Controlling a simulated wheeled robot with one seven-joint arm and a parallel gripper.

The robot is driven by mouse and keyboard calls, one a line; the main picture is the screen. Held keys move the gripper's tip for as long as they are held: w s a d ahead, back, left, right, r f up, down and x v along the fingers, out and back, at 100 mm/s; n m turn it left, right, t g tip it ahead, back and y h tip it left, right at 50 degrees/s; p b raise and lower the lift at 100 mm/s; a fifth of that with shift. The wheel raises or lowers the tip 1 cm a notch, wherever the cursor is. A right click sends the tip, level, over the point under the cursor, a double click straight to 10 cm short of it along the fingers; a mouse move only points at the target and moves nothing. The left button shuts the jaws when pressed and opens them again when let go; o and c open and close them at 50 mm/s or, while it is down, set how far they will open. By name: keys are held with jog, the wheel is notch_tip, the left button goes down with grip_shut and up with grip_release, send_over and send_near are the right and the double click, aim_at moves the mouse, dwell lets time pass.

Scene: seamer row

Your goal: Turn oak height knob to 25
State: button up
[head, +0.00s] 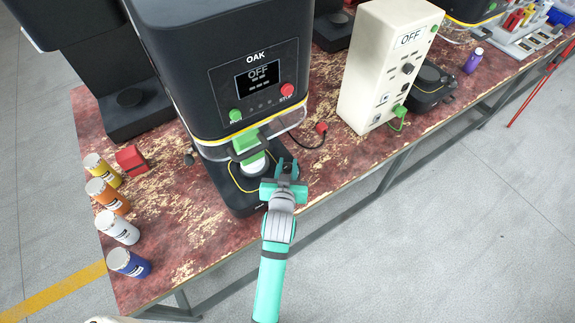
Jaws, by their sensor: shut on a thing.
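The OAK machine (222,75) is a black seamer with a screen (258,78) reading OFF over smaller text I cannot read. A green button (235,115) and a red button (287,90) flank the screen. A green guard part (247,140) sits above a white can (254,163) on its base (228,192). My gripper (287,167) is at the right side of this base, shut on what seems to be the oak height knob. The knob is hidden by the fingers, and its scale or setting cannot be read.
Yellow (101,170), orange (108,196), white (117,228) and blue (128,263) cans line the table's left edge near a red block (131,159). A cream control box (386,66) marked OFF and a purple can (474,60) stand right. The table front (340,168) is clear.

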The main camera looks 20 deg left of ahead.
jog(key=shift+f+m+h, duration=0.15)
jog(key=shift+m+h, duration=0.55)
jog(key=shift+h, duration=0.1)
jog(key=o, duration=1)
jog(key=shift+o, duration=0.2)
jog(key=shift+s, duration=0.1)
jog(key=v, duration=1)
jog(key=shift+s, duration=0.35)
jog(key=shift+d, duration=0.1)
